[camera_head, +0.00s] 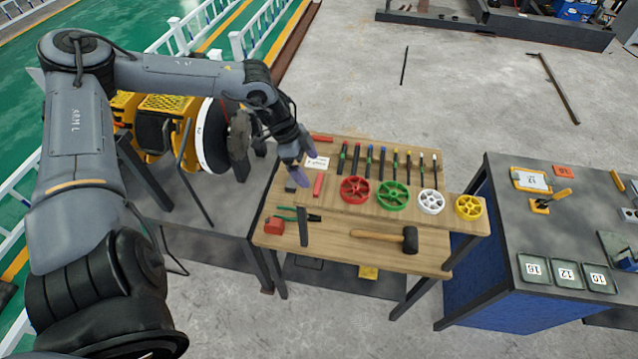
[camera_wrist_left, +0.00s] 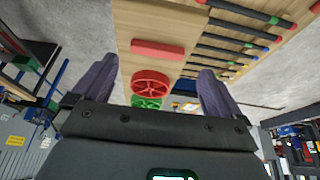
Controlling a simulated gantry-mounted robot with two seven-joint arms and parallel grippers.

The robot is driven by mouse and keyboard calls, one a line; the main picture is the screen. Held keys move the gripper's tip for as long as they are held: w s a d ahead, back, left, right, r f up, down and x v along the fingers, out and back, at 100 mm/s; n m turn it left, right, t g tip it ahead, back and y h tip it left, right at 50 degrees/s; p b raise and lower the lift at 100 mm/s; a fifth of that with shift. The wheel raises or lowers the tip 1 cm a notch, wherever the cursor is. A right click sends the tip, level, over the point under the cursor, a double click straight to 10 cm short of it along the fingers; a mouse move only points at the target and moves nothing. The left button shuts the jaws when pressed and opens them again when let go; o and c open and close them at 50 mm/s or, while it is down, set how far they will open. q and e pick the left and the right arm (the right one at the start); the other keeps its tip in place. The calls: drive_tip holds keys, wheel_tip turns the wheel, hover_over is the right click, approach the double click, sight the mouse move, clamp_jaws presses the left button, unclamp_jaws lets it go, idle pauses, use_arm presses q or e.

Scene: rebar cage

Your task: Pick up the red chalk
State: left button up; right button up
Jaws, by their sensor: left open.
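A red chalk stick (camera_head: 318,185) lies on the raised wooden shelf of the workbench, just left of the red wheel. In the left wrist view a red bar (camera_wrist_left: 157,49), which looks like this chalk, shows ahead between the fingers. Another flat red piece (camera_head: 322,138) lies at the shelf's back edge; I cannot tell whether it is chalk too. My left gripper (camera_head: 303,163) is open and empty, with purple fingers, above the left end of the shelf. Its fingers also show in the left wrist view (camera_wrist_left: 157,66), apart from the bar. My right gripper is not in view.
The red wheel (camera_head: 354,190), green wheel (camera_head: 393,196), white wheel (camera_head: 430,202) and yellow wheel (camera_head: 468,207) line the shelf front. A white label card (camera_head: 317,162) is beside the gripper. A mallet (camera_head: 409,239) and red tape measure (camera_head: 274,226) lie lower.

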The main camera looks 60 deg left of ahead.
sight(316, 182)
use_arm(q)
drive_tip(key=shift+w+d+f, duration=0.1)
drive_tip(key=shift+d+f, duration=0.15)
drive_tip(key=shift+f, duration=0.4)
drive_tip(key=x, duration=0.3)
drive_tip(key=shift+f, duration=0.1)
drive_tip(key=shift+d+f+b, duration=0.1)
drive_tip(key=shift+f+b, duration=0.35)
drive_tip(key=shift+w, duration=0.1)
drive_tip(key=c, duration=0.8)
drive_tip(key=shift+c, duration=0.2)
drive_tip(key=shift+r, duration=0.15)
